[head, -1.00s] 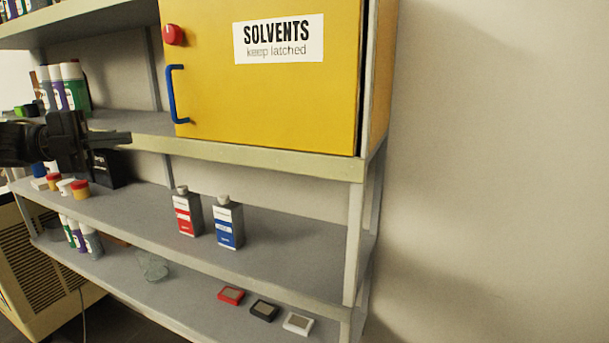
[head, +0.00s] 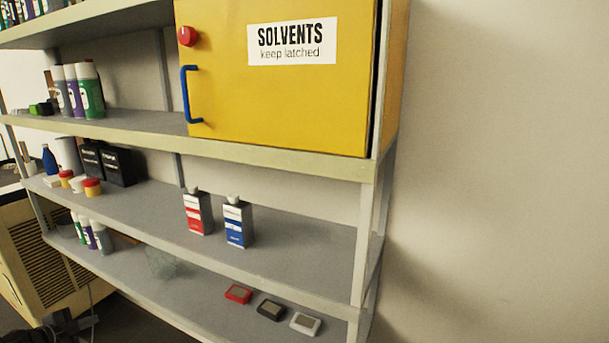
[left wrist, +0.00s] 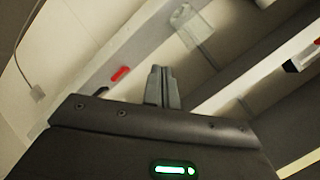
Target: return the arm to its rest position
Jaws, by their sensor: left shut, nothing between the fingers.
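My left gripper (left wrist: 161,72) shows in the left wrist view with its two grey fingers together and nothing between them. It is clear of the shelf things in that view. In the head view a dark shape (head: 66,324) at the bottom left edge, below the shelves, looks like part of my left gripper or arm; its fingers cannot be made out there. My right gripper is in neither view.
A yellow solvents cabinet (head: 280,95) with a blue handle (head: 187,95) and red knob (head: 187,36) is closed. Shelves hold a red-labelled can (head: 198,213), a blue-labelled can (head: 238,223) and several bottles. A beige vented unit (head: 35,255) stands lower left. The right side is bare wall.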

